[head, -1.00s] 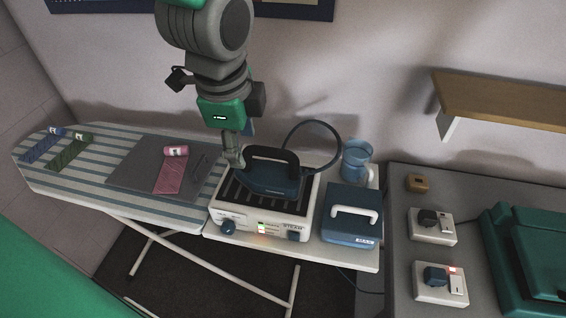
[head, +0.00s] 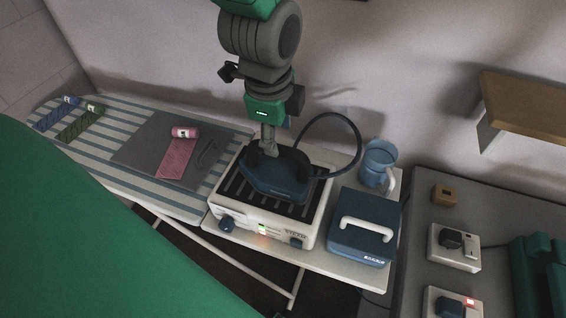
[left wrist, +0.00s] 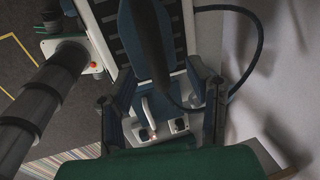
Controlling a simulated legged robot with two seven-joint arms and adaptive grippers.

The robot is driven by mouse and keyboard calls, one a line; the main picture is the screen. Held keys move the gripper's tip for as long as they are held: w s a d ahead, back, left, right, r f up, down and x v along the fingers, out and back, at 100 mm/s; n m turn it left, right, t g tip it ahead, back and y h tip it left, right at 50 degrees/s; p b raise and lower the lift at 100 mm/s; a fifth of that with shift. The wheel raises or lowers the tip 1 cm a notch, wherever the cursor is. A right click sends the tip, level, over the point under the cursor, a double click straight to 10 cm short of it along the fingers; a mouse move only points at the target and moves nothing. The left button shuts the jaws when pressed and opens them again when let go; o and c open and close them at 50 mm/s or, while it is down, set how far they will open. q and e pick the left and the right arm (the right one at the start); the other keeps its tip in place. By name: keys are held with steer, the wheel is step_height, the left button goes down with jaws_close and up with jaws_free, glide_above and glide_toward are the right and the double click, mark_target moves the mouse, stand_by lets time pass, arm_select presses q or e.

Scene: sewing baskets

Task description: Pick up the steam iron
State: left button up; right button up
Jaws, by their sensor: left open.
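The dark blue steam iron (head: 278,187) rests on the black ribbed top of the white steam station (head: 262,228). A dark hose loops from the iron's back right. My left gripper (head: 268,150) is directly above the iron, its fingers down at the dark handle and partly hiding it. In the left wrist view, the fingers of my left gripper (left wrist: 166,105) are spread wide apart, with the dark handle (left wrist: 148,38) running into the space between them. Finger contact with the handle cannot be told. My right gripper is not in view.
A blue box (head: 362,242) with a white handle stands close right of the station, with a blue jug (head: 378,165) behind it. The striped ironing board (head: 170,198) extends left, carrying a pink roll (head: 176,156). A wooden shelf (head: 525,112) juts out at upper right.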

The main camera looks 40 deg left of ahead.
arm_select(q)
glide_above(273, 163)
steer(key=s+d, duration=0.1)
step_height(273, 163, down, 5)
steer(key=shift+s+f, duration=0.1)
steer(key=shift+s, duration=0.05)
steer(key=shift+d+f, duration=0.15)
steer(key=shift+d, duration=0.55)
steer(key=shift+d+r, duration=0.15)
steer(key=shift+r, duration=0.05)
steer(key=c, duration=0.4)
jaws_close()
steer(key=shift+a, duration=0.5)
